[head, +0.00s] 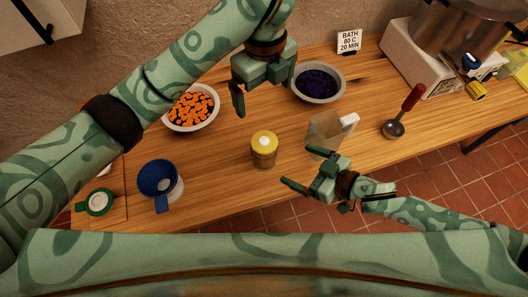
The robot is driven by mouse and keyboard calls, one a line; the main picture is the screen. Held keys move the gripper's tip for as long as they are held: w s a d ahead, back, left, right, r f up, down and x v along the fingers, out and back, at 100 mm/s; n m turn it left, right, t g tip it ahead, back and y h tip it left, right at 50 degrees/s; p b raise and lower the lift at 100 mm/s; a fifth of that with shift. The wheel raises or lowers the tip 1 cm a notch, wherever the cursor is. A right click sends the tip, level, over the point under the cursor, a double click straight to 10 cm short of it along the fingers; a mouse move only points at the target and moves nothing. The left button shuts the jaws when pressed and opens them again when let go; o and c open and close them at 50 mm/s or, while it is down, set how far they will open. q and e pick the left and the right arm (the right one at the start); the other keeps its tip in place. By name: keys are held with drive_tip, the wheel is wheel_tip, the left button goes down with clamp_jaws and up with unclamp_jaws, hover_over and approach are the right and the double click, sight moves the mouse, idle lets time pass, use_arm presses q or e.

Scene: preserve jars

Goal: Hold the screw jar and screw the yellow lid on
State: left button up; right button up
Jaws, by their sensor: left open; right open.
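The screw jar (264,159) stands upright on the wooden table near the middle of the head view. The yellow lid (264,137), with a pale spot at its centre, sits on top of the jar's mouth; I cannot tell whether it is threaded on. My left gripper (264,98) is open and empty above and behind the jar, pointing down, apart from the lid. My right gripper (303,170) is open and empty to the right and front of the jar, its fingers pointing towards it without visible contact.
Behind are a bowl of orange pieces (191,122) and a bowl of dark berries (319,97). A clear jug (323,133) stands close behind my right gripper. A red-handled ladle (411,100) lies right. A blue funnel (157,176) and a green-rimmed item (97,211) stand left.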

drive_tip(key=shift+v, duration=1.5)
